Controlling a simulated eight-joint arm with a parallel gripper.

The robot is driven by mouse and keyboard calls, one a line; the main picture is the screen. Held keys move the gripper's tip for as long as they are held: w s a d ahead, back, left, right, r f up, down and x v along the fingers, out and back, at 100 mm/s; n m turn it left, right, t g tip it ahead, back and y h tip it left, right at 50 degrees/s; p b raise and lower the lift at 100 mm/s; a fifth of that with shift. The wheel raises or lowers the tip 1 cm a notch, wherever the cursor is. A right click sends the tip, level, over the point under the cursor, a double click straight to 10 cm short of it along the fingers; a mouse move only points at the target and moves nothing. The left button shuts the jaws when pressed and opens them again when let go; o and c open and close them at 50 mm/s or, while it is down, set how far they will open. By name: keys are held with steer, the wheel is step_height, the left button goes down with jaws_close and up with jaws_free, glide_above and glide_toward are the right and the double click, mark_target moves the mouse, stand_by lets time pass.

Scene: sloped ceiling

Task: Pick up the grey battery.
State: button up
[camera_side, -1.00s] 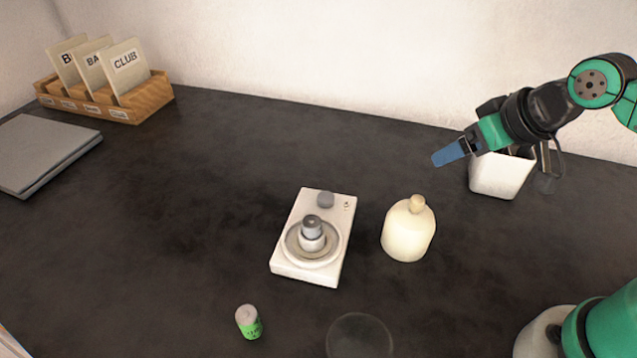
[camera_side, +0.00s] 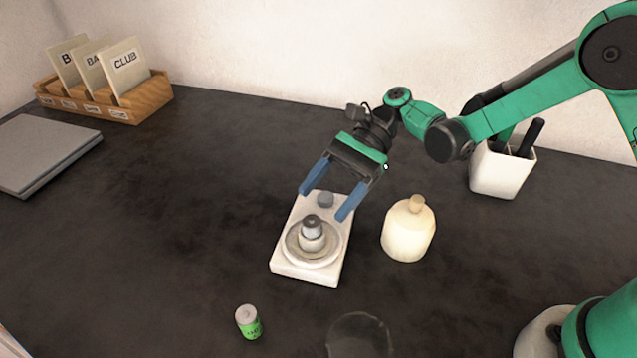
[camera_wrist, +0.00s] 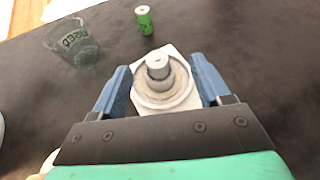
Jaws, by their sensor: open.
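The grey battery (camera_side: 312,229) stands upright on the round pan of a white scale (camera_side: 290,268). In the wrist view the battery (camera_wrist: 157,66) is near the middle, between and beyond the blue fingertips. My gripper (camera_side: 323,204) is open and empty, above the back part of the scale and tilted down toward the battery. In the wrist view the fingers of my gripper (camera_wrist: 160,76) lie to either side of the pan, apart from the battery.
A cream bottle (camera_side: 408,232) stands close right of the scale. A green battery (camera_side: 249,322) and a clear glass (camera_side: 360,336) are in front. A white pen cup (camera_side: 500,170), a wooden card box (camera_side: 120,113) and a grey closed laptop-like slab (camera_side: 40,152) stand farther off. Table left of the scale is clear.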

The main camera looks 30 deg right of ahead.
mark_target(313, 220)
steer(key=shift+s+a+f+g, duration=0.25)
steer(key=shift+f+g, duration=0.15)
steer(key=shift+f, duration=0.1)
steer(key=shift+y, duration=0.3)
steer(key=shift+x, duration=2.65)
jaws_close()
